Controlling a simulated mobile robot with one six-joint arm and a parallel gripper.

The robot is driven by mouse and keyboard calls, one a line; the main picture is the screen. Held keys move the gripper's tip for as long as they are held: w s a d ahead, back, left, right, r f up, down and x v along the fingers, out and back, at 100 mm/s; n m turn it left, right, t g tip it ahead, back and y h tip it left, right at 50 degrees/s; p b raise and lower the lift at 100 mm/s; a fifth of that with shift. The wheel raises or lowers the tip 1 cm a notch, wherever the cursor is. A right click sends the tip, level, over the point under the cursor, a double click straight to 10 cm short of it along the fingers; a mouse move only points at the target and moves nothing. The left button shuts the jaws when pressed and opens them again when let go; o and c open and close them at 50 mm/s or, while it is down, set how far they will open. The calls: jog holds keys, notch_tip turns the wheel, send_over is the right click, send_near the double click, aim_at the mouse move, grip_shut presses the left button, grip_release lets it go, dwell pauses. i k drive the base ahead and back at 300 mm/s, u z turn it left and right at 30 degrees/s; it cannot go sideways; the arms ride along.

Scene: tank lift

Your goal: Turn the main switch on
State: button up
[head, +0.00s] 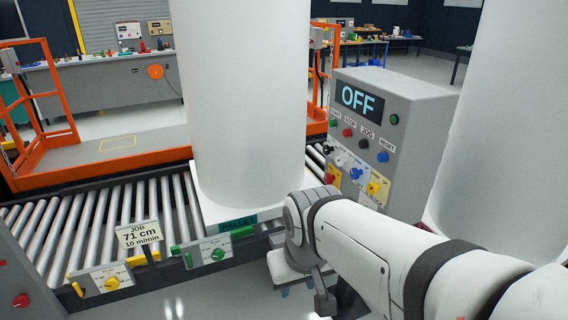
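A grey control box (401,120) stands right of the middle, with a lit display (359,100) that reads OFF. Below the display are a row of small buttons and several coloured knobs. A red knob on a yellow plate (331,175) sits at the lower left of the panel, partly close behind my arm in the picture. A yellow knob (375,188) sits at the lower right. I cannot read which knob is the main switch. My arm reaches in from the lower right and bends just below the panel. My gripper cannot be made out.
A roller conveyor (65,229) runs across the left, with a large white tank (240,100) on a pallet (238,222). A second white tank (500,120) stands at right. An orange-railed platform (115,147) lies behind.

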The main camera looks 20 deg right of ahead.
aim_at(328, 179)
jog(key=u, duration=0.1)
jog(key=i, duration=0.9)
jog(key=z, duration=0.05)
